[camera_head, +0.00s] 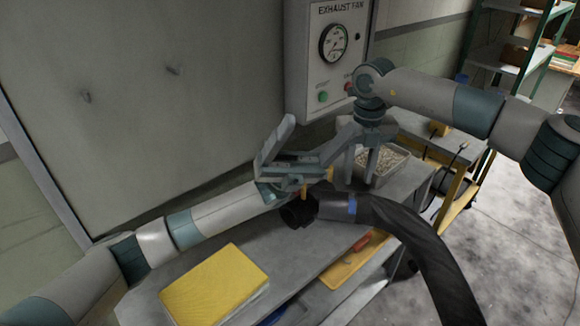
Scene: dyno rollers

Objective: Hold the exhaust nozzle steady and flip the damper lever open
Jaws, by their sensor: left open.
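The exhaust nozzle (298,213) is the dark open end of a thick black hose (412,232) lying over the bench, with a blue band near it. A small orange piece (303,190) stands up at the nozzle; it may be the damper lever, but it is partly hidden by my left gripper. Neither gripper visibly holds the nozzle.
A grey bench (305,258) carries a yellow pad (214,287) and a tray of small pale pieces (388,165). An exhaust fan panel (328,75) with a gauge hangs on the wall behind. An orange board (352,259) is at the bench's right edge. A shelf (500,55) stands far right.

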